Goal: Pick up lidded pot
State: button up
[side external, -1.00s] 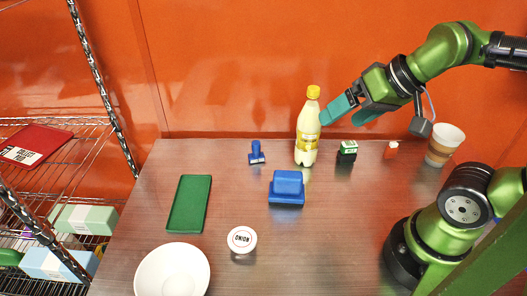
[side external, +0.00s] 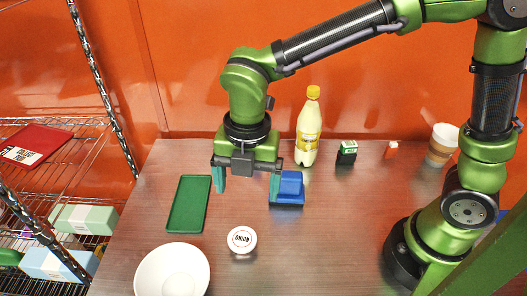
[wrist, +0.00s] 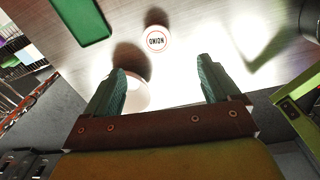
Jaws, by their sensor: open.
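The lidded pot looks to be the small round one with a white lid marked "ONION" (side external: 242,240), upright on the table between the green tray and the white bowl. Its lid also shows in the wrist view (wrist: 156,40), ahead of my fingertips and between their lines. My gripper (side external: 247,188) points down above the table, behind the pot in the side view. Its teal fingers are wide apart and empty, and they also show in the wrist view (wrist: 162,78). The pot's body is mostly hidden under its lid in the wrist view.
A green tray (side external: 188,204) lies left of the pot, and a white bowl (side external: 172,272) stands front left. A blue lidded block (side external: 291,187) is close by my right finger in the side view. A yellow-capped bottle (side external: 309,130) and a cup (side external: 441,145) stand at the back.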

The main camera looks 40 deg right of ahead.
aim_at(242, 238)
jog(key=f+n, duration=0.3)
jog(key=f, duration=0.2)
jog(key=a+f+n, duration=0.1)
jog(key=f+n, duration=0.3)
jog(key=f, duration=0.1)
jog(key=a+f+n, duration=0.1)
jog(key=f+n, duration=0.2)
jog(key=f, duration=0.3)
jog(key=shift+w, duration=0.2)
jog(key=shift+c, duration=0.5)
jog(key=c, duration=0.9)
jog(key=shift+o, duration=0.2)
jog(key=shift+r, duration=0.15)
